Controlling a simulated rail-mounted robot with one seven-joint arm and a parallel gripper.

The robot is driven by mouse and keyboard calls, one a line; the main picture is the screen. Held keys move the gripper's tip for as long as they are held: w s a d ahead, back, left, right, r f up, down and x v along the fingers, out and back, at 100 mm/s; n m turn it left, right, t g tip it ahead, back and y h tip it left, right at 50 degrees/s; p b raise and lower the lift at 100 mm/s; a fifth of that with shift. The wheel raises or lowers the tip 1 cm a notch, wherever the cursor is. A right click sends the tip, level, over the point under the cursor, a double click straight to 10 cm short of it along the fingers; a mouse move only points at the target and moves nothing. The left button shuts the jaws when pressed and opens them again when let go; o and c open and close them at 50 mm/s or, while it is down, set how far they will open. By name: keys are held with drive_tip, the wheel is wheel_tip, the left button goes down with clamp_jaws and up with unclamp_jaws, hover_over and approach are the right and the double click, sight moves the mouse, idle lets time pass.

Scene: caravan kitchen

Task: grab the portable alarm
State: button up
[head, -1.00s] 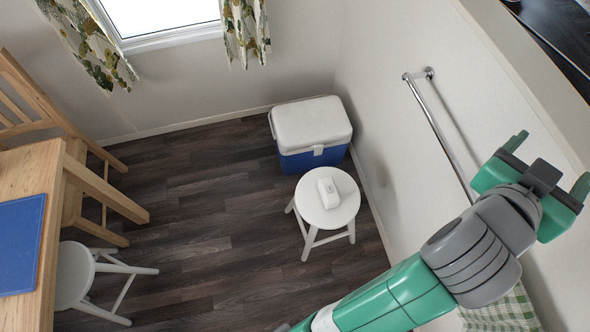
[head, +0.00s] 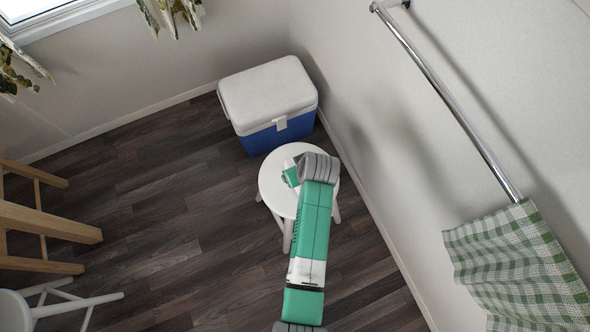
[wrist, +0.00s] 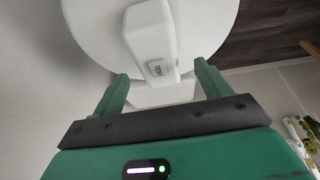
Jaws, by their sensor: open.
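The portable alarm is a small white box (wrist: 150,35) with a grey TEST button, lying on the round white top of a stool (head: 272,186). In the wrist view the stool top (wrist: 88,22) shows behind it. My gripper (wrist: 161,72) is open, with one green finger towards each side of the alarm's near end in the picture. I cannot tell whether the fingers touch it. In the head view my gripper (head: 291,177) is over the stool, and my arm and wrist hide most of the alarm.
A blue and white cool box (head: 268,98) stands just behind the stool. A wall with a metal rail (head: 450,100) and a checked green towel (head: 515,260) is on the right. Wooden furniture (head: 45,222) and another white stool (head: 15,312) are at the left. The dark floor between is clear.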

sight(289, 162)
drive_tip(key=b+x, duration=0.2)
drive_tip(key=x, duration=0.2)
drive_tip(key=shift+d+f, duration=0.1)
drive_tip(key=shift+f, duration=0.3)
drive_tip(key=shift+w+f, duration=0.2)
drive_tip(key=shift+f, duration=0.25)
drive_tip(key=shift+r, duration=0.1)
drive_tip(key=c, duration=1.2)
